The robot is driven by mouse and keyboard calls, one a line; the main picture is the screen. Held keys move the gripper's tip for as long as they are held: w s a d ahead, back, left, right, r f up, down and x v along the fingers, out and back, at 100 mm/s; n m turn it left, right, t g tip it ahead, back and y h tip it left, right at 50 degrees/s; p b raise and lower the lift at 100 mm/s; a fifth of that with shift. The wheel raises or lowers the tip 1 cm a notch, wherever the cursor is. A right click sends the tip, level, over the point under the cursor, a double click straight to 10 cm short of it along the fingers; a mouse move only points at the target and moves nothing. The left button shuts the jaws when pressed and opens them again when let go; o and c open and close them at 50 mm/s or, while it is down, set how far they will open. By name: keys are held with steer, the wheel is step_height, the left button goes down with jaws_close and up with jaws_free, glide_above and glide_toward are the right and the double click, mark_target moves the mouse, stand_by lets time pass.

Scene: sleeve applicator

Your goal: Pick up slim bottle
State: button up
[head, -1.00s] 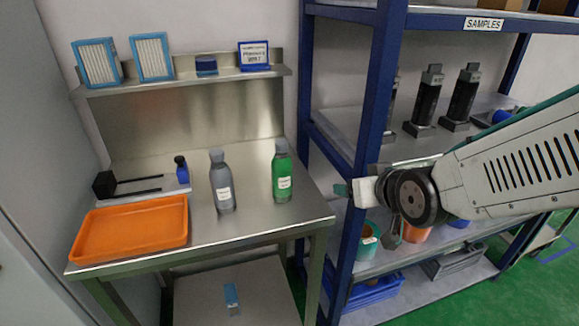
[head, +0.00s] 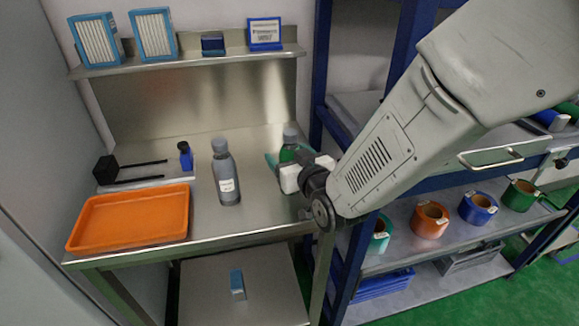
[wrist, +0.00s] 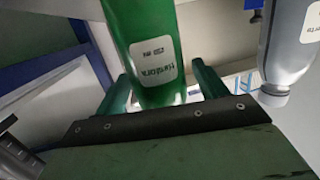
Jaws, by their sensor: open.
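A green bottle (head: 289,148) with a white label stands upright near the right end of the steel bench, partly hidden by my gripper (head: 287,163). In the wrist view the green bottle (wrist: 152,45) shows between my two green fingers (wrist: 162,85). The fingers are open, one on each side of it; I cannot tell whether either touches it. A grey bottle (head: 226,175) with a white label stands to its left, apart from my gripper. It also shows at the right of the wrist view (wrist: 288,45).
An orange tray (head: 130,218) lies at the bench's left front. A small blue bottle (head: 185,157) and a black block (head: 105,170) stand behind it. A blue shelf rack with several tape rolls (head: 430,219) stands right of the bench. Boxes (head: 153,33) stand on the upper ledge.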

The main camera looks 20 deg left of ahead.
steer(key=shift+w+a+f, duration=0.1)
steer(key=shift+w+a, duration=0.3)
steer(key=shift+w, duration=0.05)
steer(key=c, duration=1.3)
steer(key=shift+o, duration=0.2)
